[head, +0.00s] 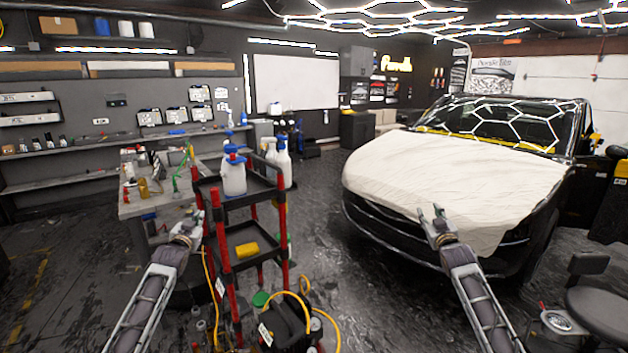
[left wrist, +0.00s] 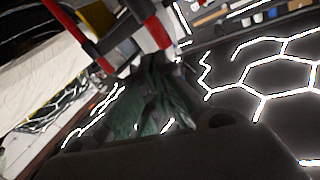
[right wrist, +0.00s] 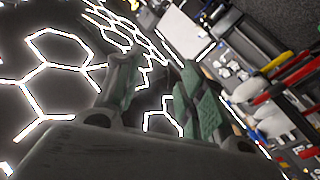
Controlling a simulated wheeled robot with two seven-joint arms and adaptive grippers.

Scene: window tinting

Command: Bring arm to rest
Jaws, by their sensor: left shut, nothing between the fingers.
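My left gripper (head: 188,226) is raised at the left of the red-posted cart, in front of the workbench. In the left wrist view its fingers (left wrist: 155,95) are close together with nothing between them. My right gripper (head: 434,222) is raised in front of the car's covered hood. In the right wrist view its fingers (right wrist: 160,90) stand apart with nothing between them. Both arms reach up from the bottom of the head view. From the head view I cannot tell how far the right gripper is from the car.
The cart (head: 279,236) carries white spray bottles (head: 234,178) on top and a yellow item (head: 247,249) lower down. A black car with a white cover (head: 455,180) stands right. A black machine with a yellow hose (head: 285,322) sits low centre. A stool (head: 600,312) stands at bottom right.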

